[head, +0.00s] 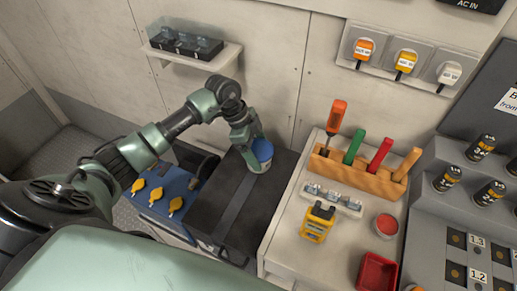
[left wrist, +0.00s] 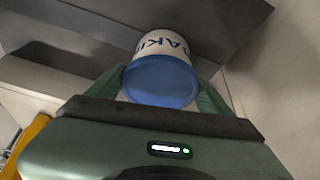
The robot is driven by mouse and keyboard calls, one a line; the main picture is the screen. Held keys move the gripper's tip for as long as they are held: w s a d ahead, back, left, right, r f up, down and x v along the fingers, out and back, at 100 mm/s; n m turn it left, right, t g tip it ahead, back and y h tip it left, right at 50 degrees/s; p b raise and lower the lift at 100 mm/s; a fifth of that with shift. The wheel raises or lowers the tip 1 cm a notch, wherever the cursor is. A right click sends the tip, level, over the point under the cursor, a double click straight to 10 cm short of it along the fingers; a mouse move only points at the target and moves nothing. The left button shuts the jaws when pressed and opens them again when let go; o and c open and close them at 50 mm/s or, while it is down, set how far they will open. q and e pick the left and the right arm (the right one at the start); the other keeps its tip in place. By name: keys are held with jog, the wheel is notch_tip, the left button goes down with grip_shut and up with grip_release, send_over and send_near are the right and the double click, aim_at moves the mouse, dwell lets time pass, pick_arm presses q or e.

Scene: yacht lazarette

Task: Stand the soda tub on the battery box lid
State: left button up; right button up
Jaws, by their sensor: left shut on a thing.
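The soda tub (head: 262,151) is white with a blue lid, and part of its lettering shows upside down in the left wrist view (left wrist: 161,80). My left gripper (head: 251,158) is shut on the tub, with a green finger on each side of it. The tub is over the back part of the black battery box lid (head: 234,210), near the wall. I cannot tell whether its base touches the lid. The gripper hides part of the tub in the head view. My right gripper is not in view.
A blue panel with yellow keys (head: 160,194) lies left of the box. To the right, a pale bench holds an orange tool rack (head: 357,176), a yellow meter (head: 318,222) and a red tray (head: 376,272). A wall shelf (head: 193,54) is above. The lid's front is clear.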

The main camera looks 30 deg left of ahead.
pick_arm(q)
jog(key=shift+f, duration=0.15)
jog(key=o, duration=1.7)
jog(key=shift+o, duration=0.2)
jog(key=b+v, duration=0.2)
jog(key=v, duration=0.9)
jog(key=shift+s+a+r, duration=0.1)
jog(key=shift+a+r, duration=0.15)
jog(key=shift+r, duration=0.35)
